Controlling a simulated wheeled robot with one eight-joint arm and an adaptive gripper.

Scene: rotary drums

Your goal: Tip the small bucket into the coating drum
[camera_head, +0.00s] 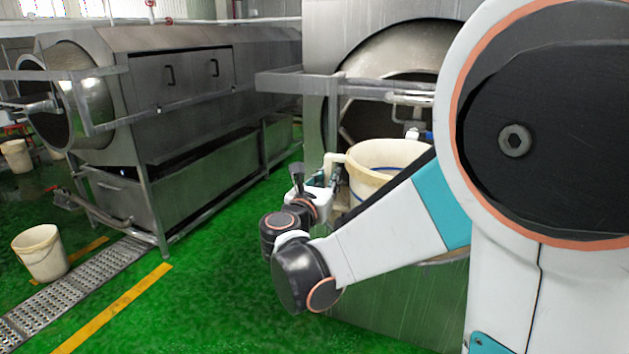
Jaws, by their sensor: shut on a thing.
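The cream small bucket (368,182) is in the middle of the view, in front of the coating drum. It looks about upright, with its open top facing up and a blue band round its side. My gripper (330,176) is at the bucket's left side and is shut on it; the fingertips are small and partly hidden. My arm covers the bucket's lower right part. The coating drum (345,28) stands behind, with its round mouth facing me above and behind the bucket. My arm hides the drum's right side. The bucket's contents cannot be made out.
A metal rail (290,82) and pipework cross the front of the drum near the bucket. A second drum machine (150,70) stands at the left. Another bucket (40,255) stands on the green floor beside a metal grating (75,290). The floor between is clear.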

